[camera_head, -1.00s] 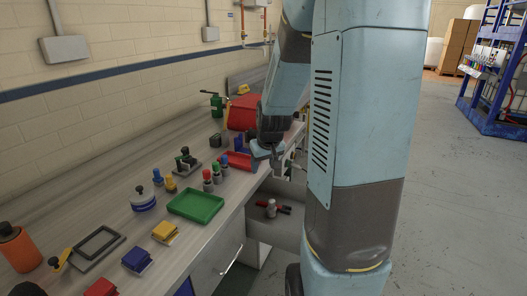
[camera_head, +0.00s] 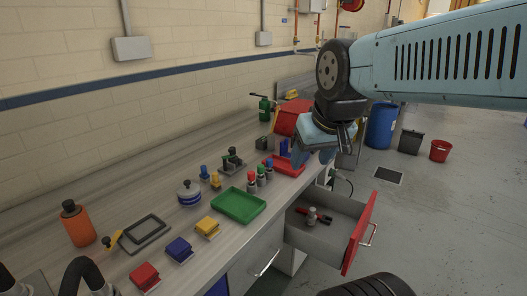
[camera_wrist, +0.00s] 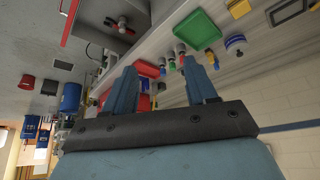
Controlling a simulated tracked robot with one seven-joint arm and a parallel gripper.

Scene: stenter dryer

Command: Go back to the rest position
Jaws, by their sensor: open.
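My gripper (camera_head: 314,158) hangs at the end of my arm above the far part of the workbench, near the red tray (camera_head: 284,168). In the wrist view its two blue fingers (camera_wrist: 163,82) are spread apart with nothing between them. A drawer with a red front (camera_head: 360,236) stands pulled out below the bench edge. Red-handled pliers (camera_head: 323,218) and a small grey metal piece lie in it. The drawer also shows at the upper left of the wrist view (camera_wrist: 98,36).
On the bench (camera_head: 120,190) stand a green tray (camera_head: 254,213), small coloured-top tools (camera_head: 252,181), an orange bottle (camera_head: 77,226) and coloured blocks (camera_head: 179,250). A blue barrel (camera_head: 382,126) and red bucket (camera_head: 440,151) stand on the floor behind. Open floor lies at the right.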

